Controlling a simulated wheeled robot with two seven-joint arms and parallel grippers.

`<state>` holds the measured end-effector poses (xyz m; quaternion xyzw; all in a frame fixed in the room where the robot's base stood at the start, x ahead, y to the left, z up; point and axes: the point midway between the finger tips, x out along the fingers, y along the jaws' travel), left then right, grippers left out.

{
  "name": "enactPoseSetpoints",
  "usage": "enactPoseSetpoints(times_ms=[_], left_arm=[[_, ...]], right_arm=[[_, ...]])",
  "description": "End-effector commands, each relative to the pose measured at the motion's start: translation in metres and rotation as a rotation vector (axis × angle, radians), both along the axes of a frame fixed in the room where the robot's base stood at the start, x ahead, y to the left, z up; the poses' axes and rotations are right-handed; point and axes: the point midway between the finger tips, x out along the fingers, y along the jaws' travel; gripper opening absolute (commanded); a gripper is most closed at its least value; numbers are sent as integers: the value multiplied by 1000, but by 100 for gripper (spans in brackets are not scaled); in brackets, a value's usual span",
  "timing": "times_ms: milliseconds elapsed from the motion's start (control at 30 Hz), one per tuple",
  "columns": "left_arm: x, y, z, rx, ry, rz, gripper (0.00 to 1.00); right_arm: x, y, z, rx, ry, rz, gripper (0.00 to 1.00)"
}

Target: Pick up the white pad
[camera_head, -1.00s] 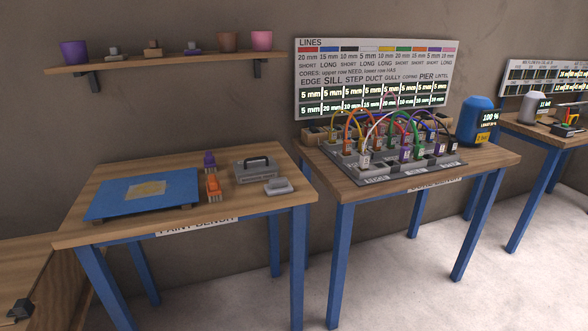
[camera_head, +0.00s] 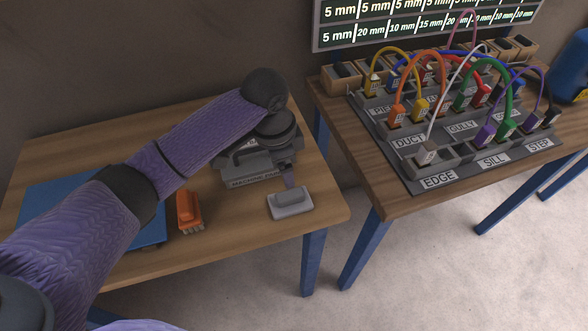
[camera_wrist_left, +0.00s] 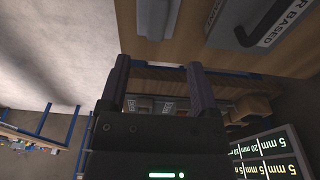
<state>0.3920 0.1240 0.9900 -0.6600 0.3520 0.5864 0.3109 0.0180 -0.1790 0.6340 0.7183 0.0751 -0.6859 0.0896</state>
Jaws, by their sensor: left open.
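The white pad (camera_head: 290,202), a pale grey block with a raised grip on top, lies on the paint bench (camera_head: 322,205) near its right front corner. In the left wrist view the pad (camera_wrist_left: 158,17) shows at the top, beyond the fingertips. My left arm reaches over the bench from the left. My left gripper (camera_head: 288,180) is just behind and above the pad, mostly hidden by its wrist. Its two fingers (camera_wrist_left: 158,66) are apart with nothing between them. My right gripper is not in view.
A grey toolbox (camera_head: 245,172) stands directly behind the pad, close to my wrist. An orange brush (camera_head: 188,210) is to the left, with a blue mat (camera_head: 40,200) beyond it, partly covered by my arm. The cable bench (camera_head: 400,207) stands to the right across a gap.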

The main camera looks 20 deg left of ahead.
Motion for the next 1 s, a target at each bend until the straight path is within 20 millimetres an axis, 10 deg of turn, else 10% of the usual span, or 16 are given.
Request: enactPoseSetpoints(times_ms=[500,733,1000], left_arm=[[5,-9,-94,-1,4,0,79],[6,-10,-98,0,0,1,79],[6,-10,-98,0,-1,1,26]], right_arm=[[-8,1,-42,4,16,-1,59],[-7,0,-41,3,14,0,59],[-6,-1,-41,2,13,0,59]])
